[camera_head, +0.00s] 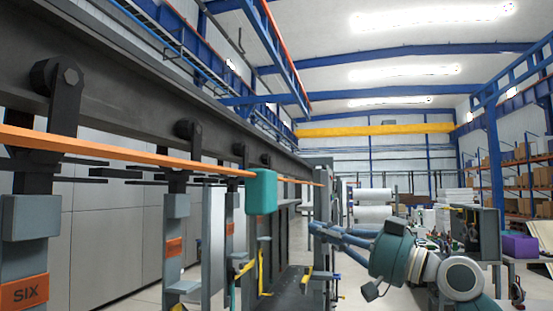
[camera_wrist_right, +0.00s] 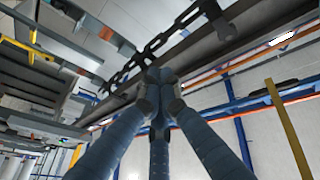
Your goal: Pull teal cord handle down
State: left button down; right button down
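The teal handle (camera_head: 262,192) is a rounded block at the orange bar, near the middle of the head view. No cord can be clearly made out. My right gripper (camera_head: 316,229) has blue ribbed fingers and a teal-grey wrist. It points left, to the right of the teal handle and lower in the picture, apart from it. In the right wrist view the three fingers (camera_wrist_right: 160,88) come together at the tips, with nothing visible between them. The teal handle does not show there. My left gripper is not in view.
An overhead dark rail (camera_head: 140,65) with rollers and hanging grey carriers runs along the left. An orange bar (camera_head: 120,152) runs beneath it. A yellow hanging piece (camera_head: 262,272) is below the handle. Shelves with boxes (camera_head: 530,178) and a purple box (camera_head: 519,245) stand at the right.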

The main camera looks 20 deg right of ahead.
jog(key=s+a+r+n+g+y, duration=0.35)
jog(key=s+r, duration=0.35)
jog(key=s, duration=0.3)
jog(key=s+a+r+n+g+y, duration=0.25)
jog(key=s+a+r+n, duration=0.35)
jog(key=s, duration=0.5)
notch_tip(320, 180, up, 4)
jog(key=r+m+t+p, duration=0.1)
jog(key=p, duration=0.5)
send_over(262, 192)
jog(key=d, duration=0.4)
jog(key=f, duration=0.1)
jog(key=w+f, duration=0.1)
jog(key=f, duration=0.1)
jog(key=a+f, duration=0.1)
jog(key=f, duration=0.1)
jog(key=shift+w, duration=0.25)
jog(key=shift+a, duration=0.1)
